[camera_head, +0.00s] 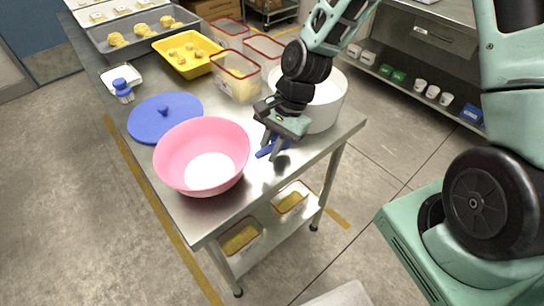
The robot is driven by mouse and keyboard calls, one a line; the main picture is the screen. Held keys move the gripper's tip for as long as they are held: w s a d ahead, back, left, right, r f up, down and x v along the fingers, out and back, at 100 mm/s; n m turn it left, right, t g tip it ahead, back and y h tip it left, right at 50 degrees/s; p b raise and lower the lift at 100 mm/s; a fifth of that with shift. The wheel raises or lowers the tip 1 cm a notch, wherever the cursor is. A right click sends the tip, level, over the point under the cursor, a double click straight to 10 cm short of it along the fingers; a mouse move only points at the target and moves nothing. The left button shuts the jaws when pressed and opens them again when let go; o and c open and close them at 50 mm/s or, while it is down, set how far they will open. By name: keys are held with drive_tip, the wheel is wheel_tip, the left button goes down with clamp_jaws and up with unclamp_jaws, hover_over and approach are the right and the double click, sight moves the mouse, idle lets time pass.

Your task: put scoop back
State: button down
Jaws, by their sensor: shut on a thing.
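My gripper (270,149) is over the right part of the steel table, to the right of a pink bowl. It is shut on a blue scoop (264,152); the fingers hide much of it, so its full shape is unclear. Whether the scoop touches the table is hard to tell. A large round white tub (325,113) stands just behind and to the right of my gripper, partly hidden by my arm. Clear bins with red rims (236,65) stand farther back; the nearest holds something pale yellow (238,87).
The pink bowl (172,160) with white contents stands at the table's front. Behind it are a blue lid (180,122), a blue-topped brush (122,87), a small white tray (108,77) and a yellow tray (162,49) of dough pieces. Bare steel (262,180) shows near the front right edge.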

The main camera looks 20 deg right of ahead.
drive_tip(key=shift+f, duration=1.85)
drive_tip(key=shift+f, duration=0.2)
drive_tip(key=c, duration=1.4)
unclamp_jaws()
drive_tip(key=shift+o, duration=0.2)
drive_tip(key=shift+r, duration=0.1)
